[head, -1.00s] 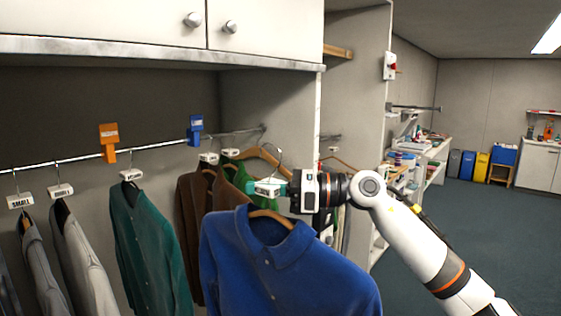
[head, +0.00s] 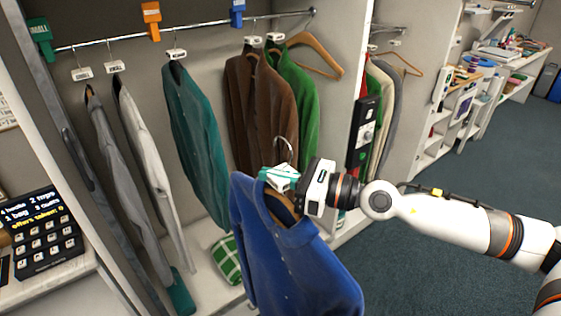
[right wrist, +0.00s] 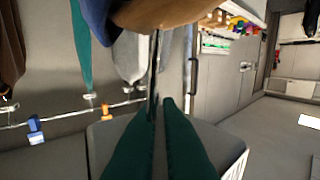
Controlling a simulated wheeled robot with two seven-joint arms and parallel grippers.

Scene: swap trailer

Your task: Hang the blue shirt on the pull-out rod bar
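The blue shirt (head: 290,250) hangs on a wooden hanger in front of the wardrobe in the head view. My right gripper (head: 280,177) is shut on the metal hook of that hanger and holds the shirt up. In the right wrist view the hook wire (right wrist: 154,70) passes between the green fingers (right wrist: 160,108), below the wooden hanger (right wrist: 170,12). My left gripper is out of view.
The wardrobe rail (head: 190,32) carries several garments, including a teal shirt (head: 195,130), a brown one (head: 262,110) and a green one (head: 300,100). A side panel (head: 345,80) divides it from another hanging bay. A keypad device (head: 40,240) stands at left.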

